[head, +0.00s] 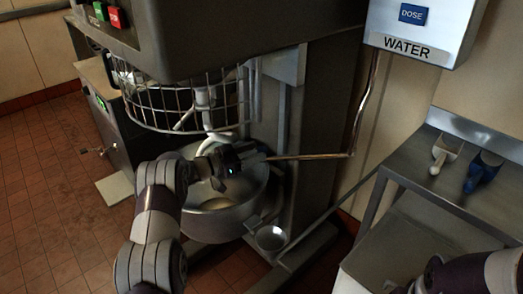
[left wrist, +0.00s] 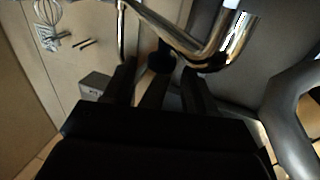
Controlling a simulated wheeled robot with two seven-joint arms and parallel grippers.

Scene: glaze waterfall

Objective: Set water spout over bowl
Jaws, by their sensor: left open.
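The chrome water spout (head: 310,157) comes down from the water box (head: 420,30) and bends left, its low arm reaching toward the steel mixer bowl (head: 205,222). Its left end meets my left gripper (head: 262,155) at the bowl's right side in the head view, so the tip is hidden. In the left wrist view the bent chrome spout (left wrist: 185,40) crosses just beyond the open fingers of the left gripper (left wrist: 158,90). I cannot tell whether they touch it. Part of my right arm shows at the bottom right; its fingers are not clear.
A wire guard (head: 180,103) and the mixer head (head: 250,35) hang above the bowl. A steel table (head: 470,195) at right carries a white scoop (head: 445,150) and a blue scoop (head: 483,172). A small bowl (head: 270,240) sits low beside the mixer. Tiled floor at left is open.

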